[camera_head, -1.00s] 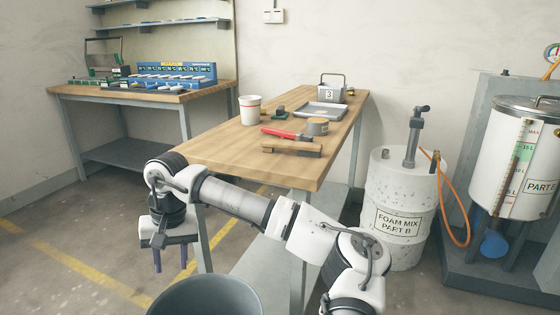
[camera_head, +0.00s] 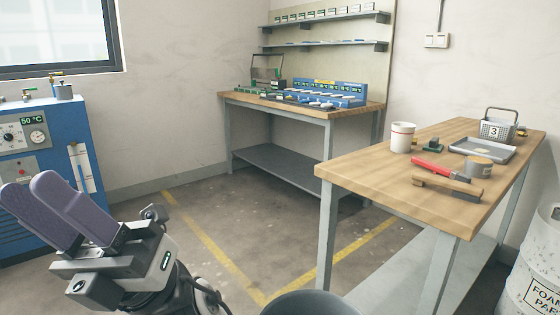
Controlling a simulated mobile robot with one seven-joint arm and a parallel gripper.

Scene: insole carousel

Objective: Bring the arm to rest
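My gripper (camera_head: 28,188) is at the lower left of the head view, close to the camera. Its two broad purple fingers point up and to the left, with rounded tips. They stand apart, side by side, and one partly overlaps the other from this angle. I see nothing held between them. My wrist runs down to the bottom edge, and the rest of the arm is mostly out of view. The gripper appears in front of the blue machine (camera_head: 66,122); contact between them cannot be told.
A rear bench (camera_head: 345,112) holds a blue rack (camera_head: 340,91). Floor between is clear. A drum (camera_head: 535,265) stands at right.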

